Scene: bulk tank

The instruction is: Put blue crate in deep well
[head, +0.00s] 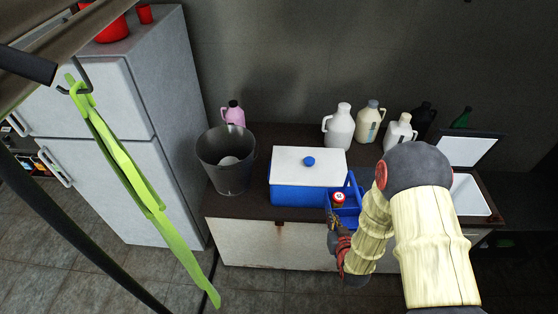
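A small blue crate (350,208) with a raised side stands at the front edge of the dark counter, right of a blue cooler with a white lid. A red-and-white item (339,198) shows in it. My gripper (335,222) is at the crate's near left side, small and dark; I cannot tell whether its fingers are open or touch the crate. At the right, a light rectangular opening (470,196) with a raised lid (467,149) is set in the counter; it may be the deep well. My arm hides part of its left side.
The blue cooler (300,193) and a dark grey bucket (226,172) stand left of the crate. Several jugs (339,127) line the back of the counter. A fridge (150,110) stands at left. A green strap (140,190) hangs in the foreground.

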